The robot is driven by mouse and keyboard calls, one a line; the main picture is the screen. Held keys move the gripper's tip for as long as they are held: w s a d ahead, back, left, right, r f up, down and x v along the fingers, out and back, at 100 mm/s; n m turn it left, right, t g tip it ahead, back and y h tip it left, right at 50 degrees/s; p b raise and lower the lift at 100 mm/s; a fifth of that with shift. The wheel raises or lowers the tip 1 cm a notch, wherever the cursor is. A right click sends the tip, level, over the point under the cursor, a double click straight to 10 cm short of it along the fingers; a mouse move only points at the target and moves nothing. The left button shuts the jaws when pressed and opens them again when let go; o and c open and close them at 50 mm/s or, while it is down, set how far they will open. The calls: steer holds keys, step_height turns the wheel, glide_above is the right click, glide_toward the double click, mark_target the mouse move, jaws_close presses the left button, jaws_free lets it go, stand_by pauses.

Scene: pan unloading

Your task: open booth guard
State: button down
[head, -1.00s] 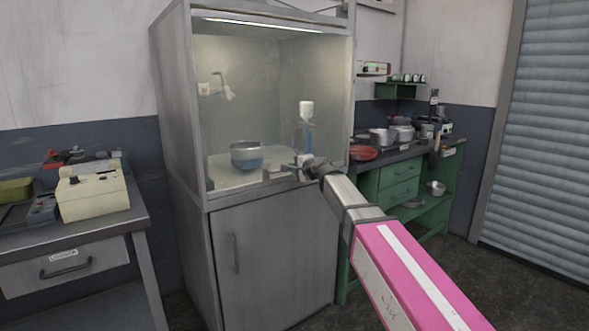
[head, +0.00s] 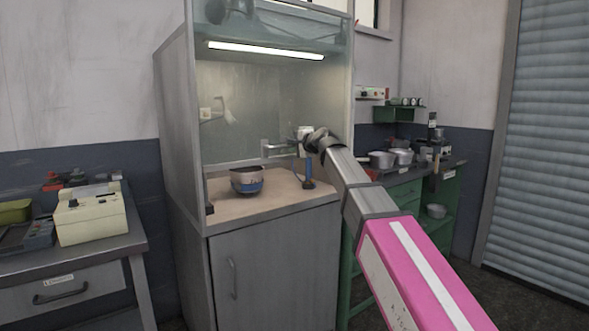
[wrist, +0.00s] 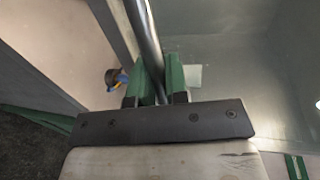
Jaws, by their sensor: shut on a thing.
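The booth guard (head: 235,125) is a clear pane on the front of the grey metal booth. It is raised part way, with its lower edge above the booth floor and its top reaching above the lamp. A pale handle (head: 278,148) sits near its lower edge. My gripper (head: 311,139) is at the right end of this handle, in front of the pane. In the wrist view my gripper's green fingers (wrist: 158,84) are shut on the grey handle bar (wrist: 144,35). The dark wrist partly hides the grip in the head view.
A blue-grey bowl (head: 247,180) and a blue stand (head: 308,172) stand on the booth floor (head: 275,202). A table with a cream box (head: 90,215) is at left. A green bench (head: 400,193) with pans is close on the right.

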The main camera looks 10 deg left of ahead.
step_height(320, 180, up, 27)
steer(key=shift+f, duration=0.15)
steer(key=c, duration=1.1)
jaws_free()
steer(key=shift+c, duration=0.2)
glide_toward(287, 74)
steer(key=v, duration=0.5)
steer(key=shift+s+d+f, duration=0.1)
